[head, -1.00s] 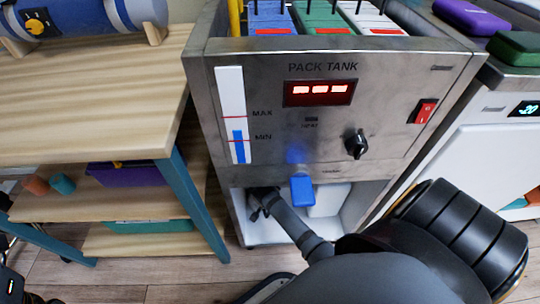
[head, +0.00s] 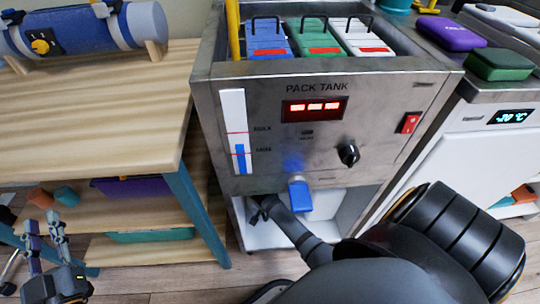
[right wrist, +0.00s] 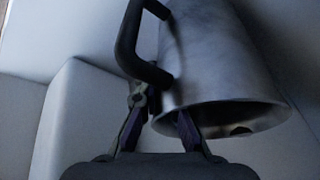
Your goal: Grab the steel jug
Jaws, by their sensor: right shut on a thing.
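The steel jug (right wrist: 210,65) fills the middle of the right wrist view, with its black handle (right wrist: 128,45) at the left. Its rim faces the camera. My right gripper (right wrist: 160,120) is shut on the jug at its rim, one finger on the handle side and the other over the rim. In the head view my right gripper (head: 258,212) reaches into the lower bay under the pack tank, and I cannot make out the jug there. My left gripper (head: 45,228) is open and empty at the lower left, before the wooden shelf unit.
The pack tank (head: 385,105) holds blue, green and white packs, and a blue-handled tap (head: 300,195) hangs above the bay opening. A wooden shelf unit (head: 95,110) stands left. A white freezer (head: 455,165) stands right. White block-like surfaces surround the jug.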

